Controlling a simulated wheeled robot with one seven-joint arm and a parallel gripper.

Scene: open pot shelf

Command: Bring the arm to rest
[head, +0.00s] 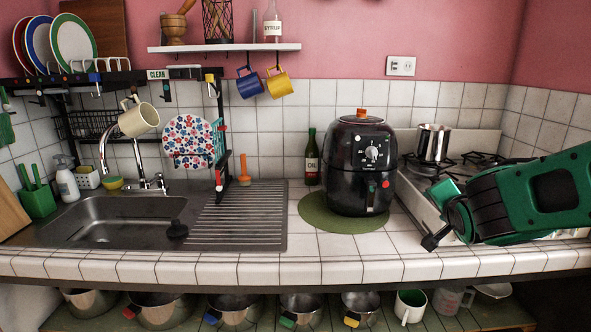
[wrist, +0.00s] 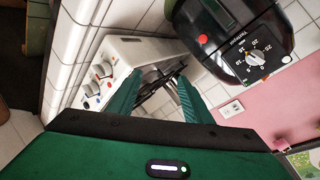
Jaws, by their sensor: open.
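My arm (head: 530,197), green and black, reaches in from the right in the head view, in front of the stove and above the counter's right part. In the wrist view my gripper (wrist: 158,92) has its two green fingers apart with nothing held between them. Beyond the fingers are the stove's black grates and part of a metal pot. In the head view the fingertips are hard to make out against the arm's end.
A black air fryer (head: 357,170) stands on a green mat (head: 318,215) left of my arm. The stove (head: 420,190) carries a steel pot (head: 433,143). A sink (head: 110,220) is at left; pots stand on the shelf below. The counter's front strip is clear.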

